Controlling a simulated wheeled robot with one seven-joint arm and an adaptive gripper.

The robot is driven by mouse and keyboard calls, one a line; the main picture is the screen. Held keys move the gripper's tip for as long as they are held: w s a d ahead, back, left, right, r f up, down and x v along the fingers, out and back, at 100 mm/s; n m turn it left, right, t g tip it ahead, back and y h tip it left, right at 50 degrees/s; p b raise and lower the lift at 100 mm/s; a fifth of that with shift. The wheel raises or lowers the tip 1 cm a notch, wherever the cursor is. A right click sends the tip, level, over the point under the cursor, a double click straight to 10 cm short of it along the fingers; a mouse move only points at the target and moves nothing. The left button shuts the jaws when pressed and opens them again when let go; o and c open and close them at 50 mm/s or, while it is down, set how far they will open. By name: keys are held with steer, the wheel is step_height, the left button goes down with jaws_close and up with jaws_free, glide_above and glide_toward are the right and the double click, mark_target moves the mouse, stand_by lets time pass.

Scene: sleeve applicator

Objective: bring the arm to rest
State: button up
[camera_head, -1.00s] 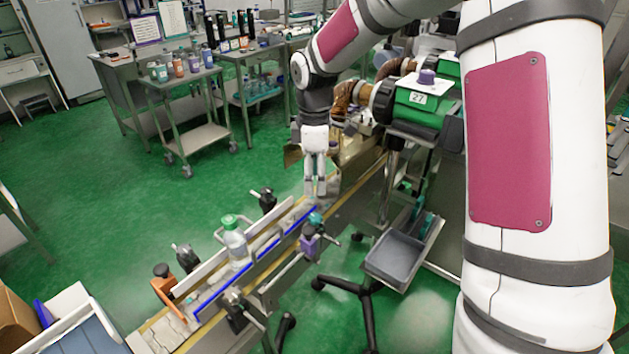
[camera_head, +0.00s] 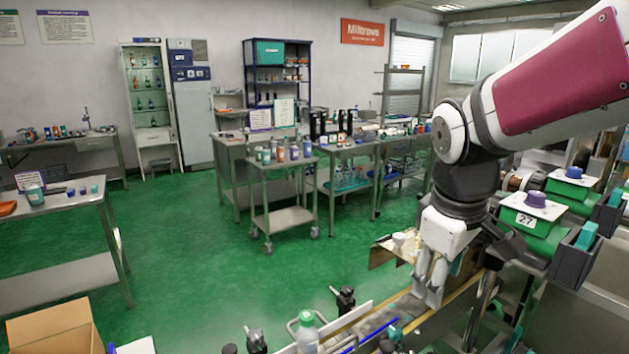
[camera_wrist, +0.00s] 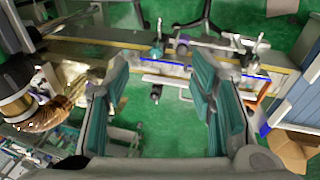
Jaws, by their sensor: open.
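My gripper (camera_head: 430,280) hangs pointing down from my arm, above the far part of the conveyor at the right of the head view. In the wrist view my gripper (camera_wrist: 160,100) shows its two teal-padded fingers spread wide apart. Nothing is between them but the view of the green floor and the conveyor beyond. A clear bottle with a green cap (camera_head: 307,330) stands upright on the conveyor, nearer and to the left of my gripper, apart from it.
A green machine labelled 27 (camera_head: 528,225) stands close to the right of my gripper. An open cardboard box (camera_head: 392,250) is just behind it. Black clamps (camera_head: 345,300) line the conveyor rail. A trolley with several jars (camera_head: 283,170) stands farther back.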

steer(key=s+r+m+t+y, duration=0.1)
steer(key=s+m, duration=0.6)
steer(key=s, duration=0.7)
steer(key=shift+s+r+t, duration=0.4)
steer(key=shift+r+t, duration=0.45)
steer(key=shift+t, duration=0.15)
steer(key=shift+a, duration=0.1)
